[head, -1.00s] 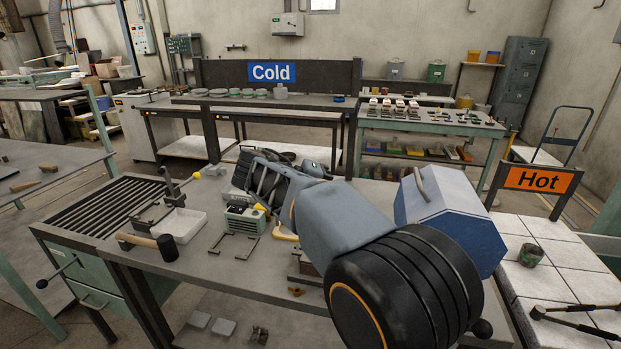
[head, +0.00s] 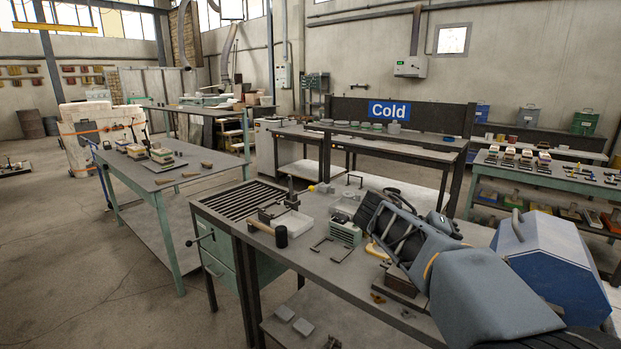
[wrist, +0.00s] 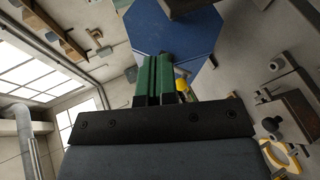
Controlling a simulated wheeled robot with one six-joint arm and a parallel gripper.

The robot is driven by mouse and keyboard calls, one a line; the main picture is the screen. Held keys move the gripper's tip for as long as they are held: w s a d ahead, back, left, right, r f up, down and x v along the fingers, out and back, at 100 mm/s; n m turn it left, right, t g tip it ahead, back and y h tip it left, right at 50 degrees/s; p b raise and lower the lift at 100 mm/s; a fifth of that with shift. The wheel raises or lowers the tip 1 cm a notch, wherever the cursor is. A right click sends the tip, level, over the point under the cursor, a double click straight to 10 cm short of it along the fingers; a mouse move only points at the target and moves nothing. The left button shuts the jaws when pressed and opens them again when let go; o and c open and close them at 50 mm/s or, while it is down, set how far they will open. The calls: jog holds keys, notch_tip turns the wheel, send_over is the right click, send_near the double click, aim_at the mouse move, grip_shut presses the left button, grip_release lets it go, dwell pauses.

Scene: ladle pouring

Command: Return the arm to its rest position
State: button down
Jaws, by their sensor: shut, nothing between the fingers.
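My arm reaches in from the bottom right of the head view, over the grey workbench (head: 340,265). Its blue-grey link leads to a dark wrist part, and the fingers cannot be made out there. In the wrist view my gripper (wrist: 154,62) shows two green fingers side by side, shut and empty. A blue octagonal box (wrist: 165,32) is beyond the fingertips.
The bench carries a hammer (head: 281,236), a white tray (head: 291,222) and a small green device (head: 345,232). Behind it is the table with the Cold sign (head: 389,111). Another table (head: 150,190) stands left. Open floor lies at the left front.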

jog(key=a+f+n+t+y+p, duration=0.1)
jog(key=a+f+n+t+y, duration=0.35)
jog(key=f, duration=0.65)
jog(key=s+a+r+t+y+p, duration=0.1)
jog(key=s+a+t+y+p, duration=0.2)
jog(key=s+a+y+p, duration=0.4)
jog(key=s+m+y, duration=0.1)
jog(key=s, duration=0.1)
jog(key=shift+s, duration=0.4)
jog(key=shift+a+r+y, duration=0.1)
jog(key=shift+a+y, duration=0.05)
jog(key=shift+y, duration=0.1)
